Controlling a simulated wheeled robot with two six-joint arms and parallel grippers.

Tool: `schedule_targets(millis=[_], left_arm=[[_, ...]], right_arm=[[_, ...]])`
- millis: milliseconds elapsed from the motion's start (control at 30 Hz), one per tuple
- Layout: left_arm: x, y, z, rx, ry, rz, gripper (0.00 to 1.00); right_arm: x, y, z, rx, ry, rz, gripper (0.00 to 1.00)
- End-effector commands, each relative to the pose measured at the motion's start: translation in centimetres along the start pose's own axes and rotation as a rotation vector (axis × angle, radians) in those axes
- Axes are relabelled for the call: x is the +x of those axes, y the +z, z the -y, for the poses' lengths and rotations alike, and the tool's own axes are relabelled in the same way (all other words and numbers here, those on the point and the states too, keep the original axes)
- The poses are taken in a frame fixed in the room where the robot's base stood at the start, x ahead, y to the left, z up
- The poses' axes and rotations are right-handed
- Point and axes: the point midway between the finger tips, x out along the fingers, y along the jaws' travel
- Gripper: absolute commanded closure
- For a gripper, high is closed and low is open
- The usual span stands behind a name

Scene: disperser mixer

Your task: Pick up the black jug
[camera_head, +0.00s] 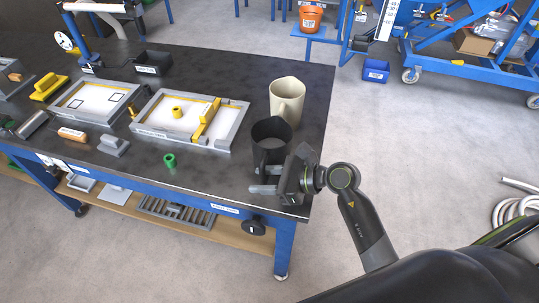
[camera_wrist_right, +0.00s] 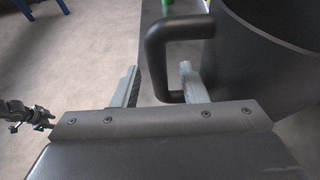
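The black jug (camera_head: 270,139) stands upright near the right front corner of the dark workbench. My right gripper (camera_head: 264,183) is at its near side, by the bench's front edge. In the right wrist view the jug's wall (camera_wrist_right: 272,40) fills the upper right, and its handle (camera_wrist_right: 157,62) points left. The right gripper's fingers (camera_wrist_right: 158,82) are apart. The handle's upright bar lies in the gap between them, and the right finger appears to be inside the handle loop. I cannot tell whether either finger touches it.
A beige jug (camera_head: 287,99) stands right behind the black one. A green ring-like part (camera_head: 170,160) and a grey tray (camera_head: 226,138) with yellow parts are to the left. The bench's right edge (camera_head: 318,135) is close by, with open floor beyond.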

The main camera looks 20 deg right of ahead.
Motion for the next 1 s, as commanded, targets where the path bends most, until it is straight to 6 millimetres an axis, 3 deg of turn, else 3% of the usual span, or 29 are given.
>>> schedule_targets(millis=[300,633,1000], left_arm=[[-0.06,0.04,0.01,0.000,0.000,0.001,0.51],[-0.06,0.07,0.03,0.000,0.000,0.001,0.51],[-0.06,0.09,0.04,0.000,0.000,0.001,0.51]], right_arm=[[0.45,-0.05,-0.02,-0.001,0.000,-0.001,0.61],[0.42,-0.05,-0.02,0.000,0.000,-0.001,1.00],[0.41,-0.05,-0.02,0.000,0.000,-0.001,1.00]])
